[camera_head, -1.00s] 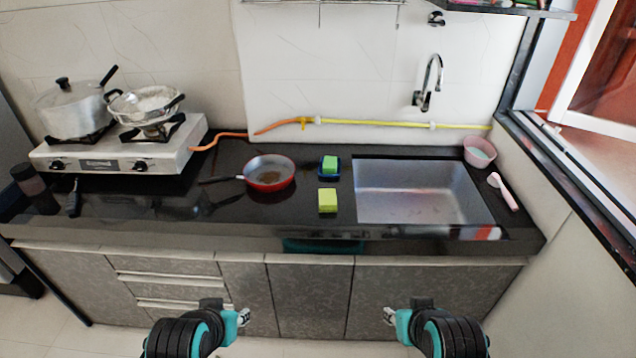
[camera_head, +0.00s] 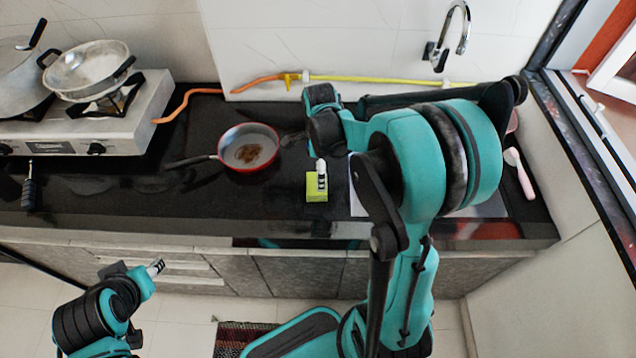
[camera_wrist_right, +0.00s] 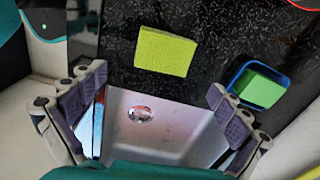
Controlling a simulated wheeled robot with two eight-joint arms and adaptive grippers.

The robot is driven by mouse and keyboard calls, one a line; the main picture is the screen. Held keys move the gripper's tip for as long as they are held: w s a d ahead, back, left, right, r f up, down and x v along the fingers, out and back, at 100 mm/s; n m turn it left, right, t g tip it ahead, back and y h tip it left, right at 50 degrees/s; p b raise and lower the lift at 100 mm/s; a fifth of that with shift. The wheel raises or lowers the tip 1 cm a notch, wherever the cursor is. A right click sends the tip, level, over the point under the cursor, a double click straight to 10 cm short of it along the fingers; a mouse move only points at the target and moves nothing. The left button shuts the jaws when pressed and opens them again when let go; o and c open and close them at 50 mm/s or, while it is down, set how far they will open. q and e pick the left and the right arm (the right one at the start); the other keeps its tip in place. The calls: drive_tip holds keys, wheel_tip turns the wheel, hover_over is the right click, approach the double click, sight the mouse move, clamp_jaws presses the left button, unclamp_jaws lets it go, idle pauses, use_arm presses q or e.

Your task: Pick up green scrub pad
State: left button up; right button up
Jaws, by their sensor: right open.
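A green scrub pad (camera_wrist_right: 258,90) sits in a small dark blue tray (camera_wrist_right: 236,76) at the right of the right wrist view. My right arm hides both in the head view. A flat yellow-green sponge (camera_head: 314,190) lies on the black counter and shows at the top of the wrist view (camera_wrist_right: 165,51). My right gripper (camera_wrist_right: 158,90) is open and empty, with its fingers spread. The right finger overlaps the edge of the tray in that view; contact cannot be told. A fingertip of it shows in front of the sponge in the head view (camera_head: 321,174). My left gripper (camera_head: 156,267) is low at the left, away from the counter.
The steel sink (camera_wrist_right: 165,135) adjoins the sponge and tray. A red pan (camera_head: 249,148) stands left of the sponge. A stove (camera_head: 110,125) with pots is farther left. A pink-handled brush (camera_head: 520,172) lies at the right. A yellow hose (camera_head: 375,80) runs along the back wall.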

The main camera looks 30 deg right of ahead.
drive_tip(key=shift+w+d+f+m, duration=0.15)
drive_tip(key=shift+f+m, duration=0.1)
drive_tip(key=shift+m, duration=0.05)
wheel_tip(320, 180, down, 2)
drive_tip(key=shift+f+b, duration=0.1)
drive_tip(key=shift+b, duration=0.5)
drive_tip(key=f+b, duration=0.1)
drive_tip(key=f, duration=0.1)
drive_tip(key=f+b, duration=0.2)
drive_tip(key=f, duration=0.1)
drive_tip(key=shift+w+a+f, duration=0.25)
drive_tip(key=shift+a+f, duration=0.05)
drive_tip(key=shift+r, duration=0.1)
drive_tip(key=c, duration=1)
